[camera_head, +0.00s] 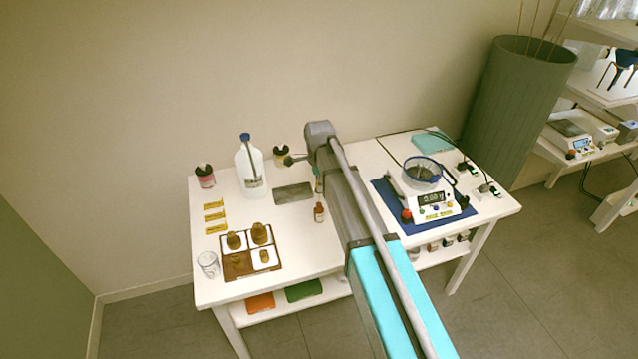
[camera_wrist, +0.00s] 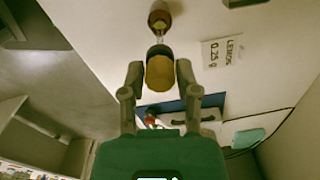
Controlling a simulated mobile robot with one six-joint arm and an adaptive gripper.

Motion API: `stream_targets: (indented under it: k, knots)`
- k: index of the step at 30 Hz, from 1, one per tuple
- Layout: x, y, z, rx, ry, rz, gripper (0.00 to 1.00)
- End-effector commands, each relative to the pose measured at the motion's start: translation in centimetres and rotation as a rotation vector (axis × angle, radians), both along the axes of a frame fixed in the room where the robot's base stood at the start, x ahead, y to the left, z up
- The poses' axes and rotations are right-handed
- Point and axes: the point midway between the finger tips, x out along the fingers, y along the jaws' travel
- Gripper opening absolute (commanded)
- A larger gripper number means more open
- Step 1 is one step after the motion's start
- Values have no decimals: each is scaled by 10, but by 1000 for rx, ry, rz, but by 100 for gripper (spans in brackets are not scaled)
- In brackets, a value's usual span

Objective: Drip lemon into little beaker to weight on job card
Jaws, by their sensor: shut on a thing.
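My gripper (camera_wrist: 160,78) is shut on a yellow dropper bulb (camera_wrist: 160,72). A pale stem shows beyond the bulb, towards a small amber bottle (camera_wrist: 158,18); I cannot tell whether its tip is inside. In the head view the amber bottle (camera_head: 319,213) stands upright on the table, below the end of my arm. The job card (camera_wrist: 222,50) reads "LEMON 0.25 g". The scale (camera_head: 437,207) shows about 0.00 and carries a round clear shield with a blue rim (camera_head: 436,160). A small glass beaker (camera_head: 208,264) stands at the table's front left corner.
A wooden tray (camera_head: 231,272) holds several brass-coloured pieces on white squares. Behind are yellow labels (camera_head: 215,205), a large white bottle (camera_head: 249,172), a dark slab (camera_head: 293,193) and two dark-topped jars. The scale sits on a blue mat (camera_head: 387,196). Cables lie at the right.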

Motion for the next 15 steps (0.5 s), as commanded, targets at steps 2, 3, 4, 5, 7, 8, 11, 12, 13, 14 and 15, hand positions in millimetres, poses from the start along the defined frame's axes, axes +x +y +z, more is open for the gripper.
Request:
stream_targets:
  k: [2, 3, 4, 5, 7, 8, 11, 12, 13, 14, 15]
  knots:
    - [0, 0, -4, 0, 0, 0, 0]
    - [0, 0, -5, 0, 0, 0, 0]
    - [0, 0, -6, 0, 0, 0, 0]
    - [0, 0, -7, 0, 0, 0, 0]
    - [0, 0, -9, 0, 0, 0, 0]
    - [0, 0, -9, 0, 0, 0, 0]
    - [0, 0, -12, 0, 0, 0, 0]
    - [0, 0, -13, 0, 0, 0, 0]
    - [0, 0, -14, 0, 0, 0, 0]
    - [0, 0, -15, 0, 0, 0, 0]
    - [0, 0, -16, 0, 0, 0, 0]
